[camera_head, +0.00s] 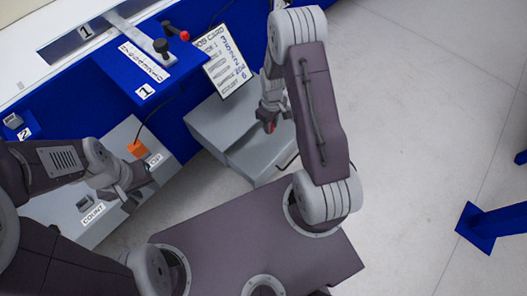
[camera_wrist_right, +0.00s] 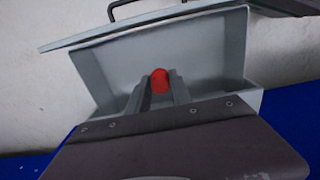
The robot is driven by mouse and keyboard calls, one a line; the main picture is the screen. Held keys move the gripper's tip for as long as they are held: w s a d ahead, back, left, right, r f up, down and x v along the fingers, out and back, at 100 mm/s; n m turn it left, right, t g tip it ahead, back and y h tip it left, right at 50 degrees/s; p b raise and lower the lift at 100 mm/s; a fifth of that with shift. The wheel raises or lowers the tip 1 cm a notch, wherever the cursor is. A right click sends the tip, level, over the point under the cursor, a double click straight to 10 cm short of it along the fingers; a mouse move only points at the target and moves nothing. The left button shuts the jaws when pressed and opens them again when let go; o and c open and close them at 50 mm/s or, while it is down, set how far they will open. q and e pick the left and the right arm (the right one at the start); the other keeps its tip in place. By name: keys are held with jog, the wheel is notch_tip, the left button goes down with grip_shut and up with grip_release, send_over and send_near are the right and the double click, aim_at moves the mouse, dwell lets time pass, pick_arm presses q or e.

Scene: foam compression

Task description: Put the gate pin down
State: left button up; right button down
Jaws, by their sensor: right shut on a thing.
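The gate pin's red knob (camera_wrist_right: 159,80) shows between the fingertips of my right gripper (camera_wrist_right: 159,92) in the right wrist view. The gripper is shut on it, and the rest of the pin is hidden. In the head view the right gripper (camera_head: 270,118) is over the grey box (camera_head: 222,122), with the red knob (camera_head: 270,127) at its tip. I cannot tell whether the pin touches the box. My left gripper (camera_head: 128,203) is over the light grey panel near the COUNT label, and its jaws are too unclear to judge.
A blue machine (camera_head: 150,72) with a slide bar, a black knob and a red knob stands at the upper left. A job card (camera_head: 224,62) leans behind the grey box. An orange block (camera_head: 138,149) sits on the panel. The floor at right is clear, apart from a blue leg (camera_head: 490,225).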

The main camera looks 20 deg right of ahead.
jog(key=b, duration=0.6)
send_over(270, 148)
notch_tip(270, 148, down, 12)
jog(key=shift+r, duration=0.25)
jog(key=c, duration=1.6)
grip_release()
jog(key=shift+f, duration=0.2)
jog(key=o, duration=0.5)
jog(key=shift+c, duration=0.2)
